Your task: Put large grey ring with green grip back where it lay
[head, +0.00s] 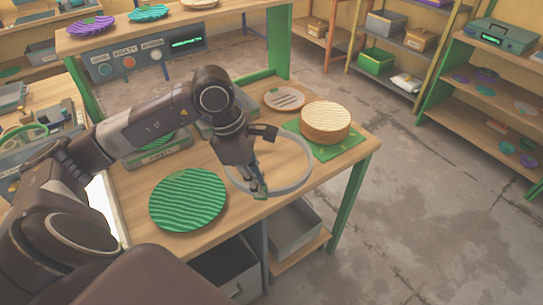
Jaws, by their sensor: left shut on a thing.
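The large grey ring (305,177) shows in the head view over the right front part of the wooden workbench. My left gripper (258,190) is shut on its left side, where a bit of the green grip shows between the fingers. I cannot tell whether the ring touches the bench or hangs just above it. My arm hides part of the ring's far left side. My right gripper is not in view.
A green ridged plate (188,200) lies left of the ring. A round tan ridged block (326,122) sits on a green mat (341,152) behind it, beside a small grooved disc (284,99). The bench's front edge is close to the ring.

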